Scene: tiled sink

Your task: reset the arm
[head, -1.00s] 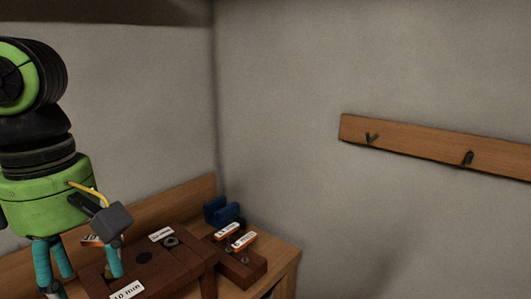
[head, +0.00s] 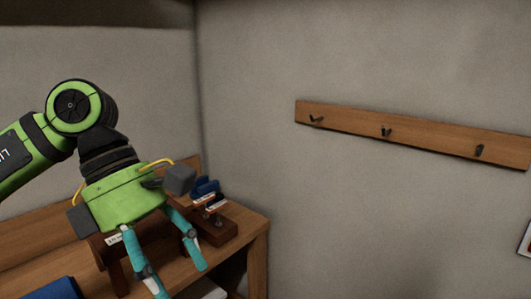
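My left arm (head: 82,107) is green and black and comes in from the left. My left gripper (head: 180,279) hangs from it with its two teal fingers pointing down and spread apart. I see nothing held between them. The gripper is in front of a dark wooden block (head: 114,274) on the wooden table, and it hides most of that block. I cannot tell from this view how far the fingers are from the table. My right gripper is not in view.
The wooden table (head: 252,219) ends at a right corner. A smaller dark wooden stand (head: 222,236) and a blue object (head: 205,187) sit near that corner. A blue item (head: 50,290) lies at lower left. A hook rail (head: 345,120) hangs on the bare wall.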

